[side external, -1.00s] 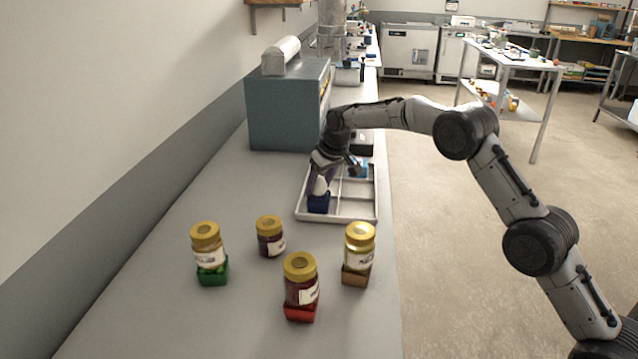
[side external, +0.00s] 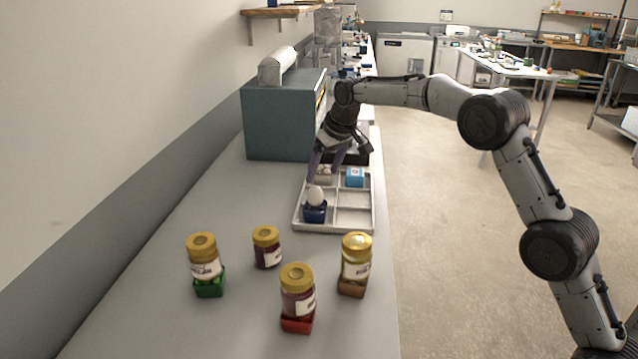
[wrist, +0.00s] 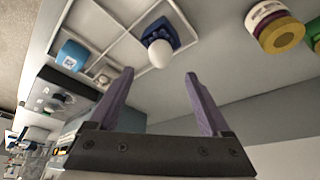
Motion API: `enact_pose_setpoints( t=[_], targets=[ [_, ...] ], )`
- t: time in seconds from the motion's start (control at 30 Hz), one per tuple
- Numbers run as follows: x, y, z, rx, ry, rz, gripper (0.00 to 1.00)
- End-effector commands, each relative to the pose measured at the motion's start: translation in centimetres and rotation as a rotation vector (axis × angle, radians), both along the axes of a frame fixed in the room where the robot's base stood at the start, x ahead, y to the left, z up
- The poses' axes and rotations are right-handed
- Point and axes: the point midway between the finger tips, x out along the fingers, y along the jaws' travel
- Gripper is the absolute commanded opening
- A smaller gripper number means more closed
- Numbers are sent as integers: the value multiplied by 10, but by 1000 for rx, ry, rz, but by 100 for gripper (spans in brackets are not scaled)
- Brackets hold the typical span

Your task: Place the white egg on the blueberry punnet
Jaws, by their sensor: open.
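The white egg (side external: 316,195) rests on top of the dark blue punnet (side external: 315,214), which sits in the near-left compartment of the pale divided tray (side external: 352,229). The egg also shows in the wrist view (wrist: 160,54), with the blue punnet (wrist: 163,31) partly behind it. My gripper (side external: 322,175) is open and empty, with its purple fingers above and behind the egg. In the wrist view, my gripper (wrist: 160,77) has its fingertips spread wide, and the egg is apart from both of them.
A light blue box (side external: 355,178) stands in the tray's far-right compartment. Lidded jars stand in front, including one on a green base (side external: 205,262) and one on a red base (side external: 297,296). A large grey-blue box (side external: 282,120) stands behind; the near-right compartment is empty.

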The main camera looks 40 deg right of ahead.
Motion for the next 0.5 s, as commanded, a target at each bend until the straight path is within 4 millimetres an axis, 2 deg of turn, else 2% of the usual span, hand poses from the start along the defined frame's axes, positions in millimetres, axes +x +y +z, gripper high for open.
enact_pose_setpoints(
  t=[0.03,0.2,0.5],
  targets=[
    [-3,0,8,0,-1,0,82],
    [-10,0,23,0,0,0,82],
    [-14,0,30,0,-1,0,82]
  ],
)
